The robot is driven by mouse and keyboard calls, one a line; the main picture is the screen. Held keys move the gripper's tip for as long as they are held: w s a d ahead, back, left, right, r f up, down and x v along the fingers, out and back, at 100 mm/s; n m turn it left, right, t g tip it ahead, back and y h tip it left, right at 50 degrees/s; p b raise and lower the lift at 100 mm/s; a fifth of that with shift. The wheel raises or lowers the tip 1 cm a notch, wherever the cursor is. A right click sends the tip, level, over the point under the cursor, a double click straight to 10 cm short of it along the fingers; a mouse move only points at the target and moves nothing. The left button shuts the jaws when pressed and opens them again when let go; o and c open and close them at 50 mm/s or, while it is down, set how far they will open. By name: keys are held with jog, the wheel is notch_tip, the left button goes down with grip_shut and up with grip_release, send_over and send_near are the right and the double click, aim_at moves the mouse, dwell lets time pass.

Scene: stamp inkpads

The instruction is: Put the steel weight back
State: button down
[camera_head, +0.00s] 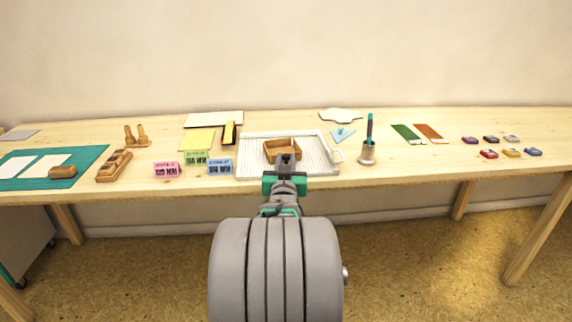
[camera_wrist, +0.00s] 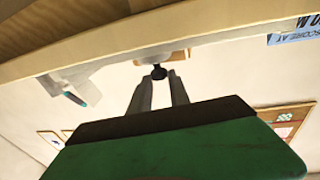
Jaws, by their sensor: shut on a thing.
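My gripper (camera_head: 285,158) is in front of the wooden box (camera_head: 269,153) in the head view, above the front part of the white ribbed tray (camera_head: 326,163). In the wrist view, my gripper (camera_wrist: 158,75) has its two grey fingers closed on a small dark round knob, which I take to be the top of the steel weight (camera_wrist: 159,72). Most of the weight is hidden by the fingers and the steep view angle. In the head view my gripper covers the weight, and I cannot tell whether it touches anything below.
Pink (camera_head: 167,170), green (camera_head: 195,157) and blue (camera_head: 220,167) labelled blocks stand left of the tray. A cup with a teal-handled tool (camera_head: 367,154) stands close to its right. Several coloured inkpads (camera_head: 489,154) lie at the far right.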

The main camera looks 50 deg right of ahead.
jog(key=shift+r, duration=0.2)
jog(key=shift+f, duration=0.15)
jog(key=c, duration=1.2)
grip_release()
jog(key=shift+c, duration=0.2)
